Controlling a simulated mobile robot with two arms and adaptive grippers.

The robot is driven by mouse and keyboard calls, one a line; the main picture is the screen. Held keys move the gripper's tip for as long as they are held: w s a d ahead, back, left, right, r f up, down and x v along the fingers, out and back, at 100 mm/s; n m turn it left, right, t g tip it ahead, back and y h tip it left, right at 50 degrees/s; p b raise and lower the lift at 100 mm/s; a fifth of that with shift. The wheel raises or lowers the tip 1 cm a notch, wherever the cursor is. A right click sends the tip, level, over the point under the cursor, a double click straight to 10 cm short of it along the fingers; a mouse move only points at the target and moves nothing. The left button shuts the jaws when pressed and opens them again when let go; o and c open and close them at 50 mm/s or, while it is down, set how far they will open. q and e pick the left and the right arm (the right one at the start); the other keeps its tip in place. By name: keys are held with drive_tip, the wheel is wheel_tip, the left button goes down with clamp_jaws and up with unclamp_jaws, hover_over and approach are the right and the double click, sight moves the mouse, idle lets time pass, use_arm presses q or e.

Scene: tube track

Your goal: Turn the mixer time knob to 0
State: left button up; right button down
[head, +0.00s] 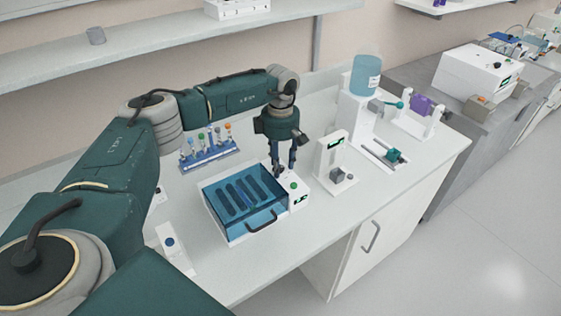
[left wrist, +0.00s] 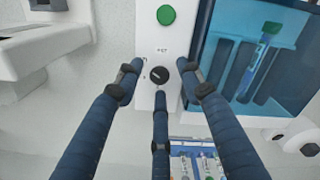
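My left gripper (head: 284,168) points down over the panel. In the left wrist view its three fingers (left wrist: 160,75) are spread around the knob, with visible gaps, so it is open and empty. The knob is not clear in the head view. My right gripper is not in view.
A rack of tubes (head: 208,158) stands behind the mixer. A white stand (head: 333,165) is close to its right, with a blue-bottle dispenser (head: 366,75) farther back. A small white device (head: 176,245) lies left near the front edge. Bare bench shows around the mixer.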

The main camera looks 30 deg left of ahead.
use_arm(q)
drive_tip(key=shift+c, duration=0.8)
clamp_jaws()
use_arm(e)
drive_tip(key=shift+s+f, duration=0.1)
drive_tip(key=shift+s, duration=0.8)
